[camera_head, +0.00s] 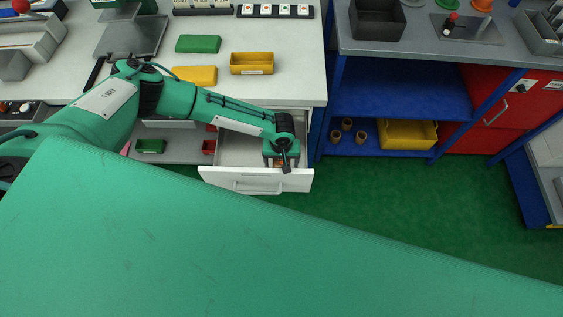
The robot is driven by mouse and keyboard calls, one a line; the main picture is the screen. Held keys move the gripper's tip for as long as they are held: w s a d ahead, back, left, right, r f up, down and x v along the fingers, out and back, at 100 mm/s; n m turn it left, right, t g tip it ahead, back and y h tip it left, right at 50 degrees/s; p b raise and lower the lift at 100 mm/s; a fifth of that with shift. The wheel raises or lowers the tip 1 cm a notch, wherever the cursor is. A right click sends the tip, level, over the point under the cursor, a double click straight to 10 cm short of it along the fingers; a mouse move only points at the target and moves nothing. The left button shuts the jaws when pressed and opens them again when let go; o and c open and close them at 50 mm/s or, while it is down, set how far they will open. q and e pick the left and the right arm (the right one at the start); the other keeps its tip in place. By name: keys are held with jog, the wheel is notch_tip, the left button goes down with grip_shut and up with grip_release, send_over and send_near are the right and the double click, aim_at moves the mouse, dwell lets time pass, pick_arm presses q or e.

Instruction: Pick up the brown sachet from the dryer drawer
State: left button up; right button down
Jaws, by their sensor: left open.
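The white dryer drawer (240,173) is pulled out under the white bench. My left arm reaches across the bench front, and my left gripper (282,162) points down over the drawer's right end, close to its front panel. A small orange-brown patch, which may be the brown sachet (279,165), shows right at the gripper's fingers; most of it is hidden by them. The left gripper is open. I cannot tell if its fingers touch the sachet. My right gripper is not in view.
The white bench (290,90) holds a yellow bin (252,63), a green box (198,44) and a yellow box (195,75). A blue shelf unit (395,90) with a yellow crate (407,134) stands right of the drawer. Green floor (400,200) lies clear in front.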

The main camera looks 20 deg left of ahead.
pick_arm(q)
jog(key=c, duration=1.1)
jog(key=shift+o, duration=0.2)
jog(key=shift+r, duration=0.1)
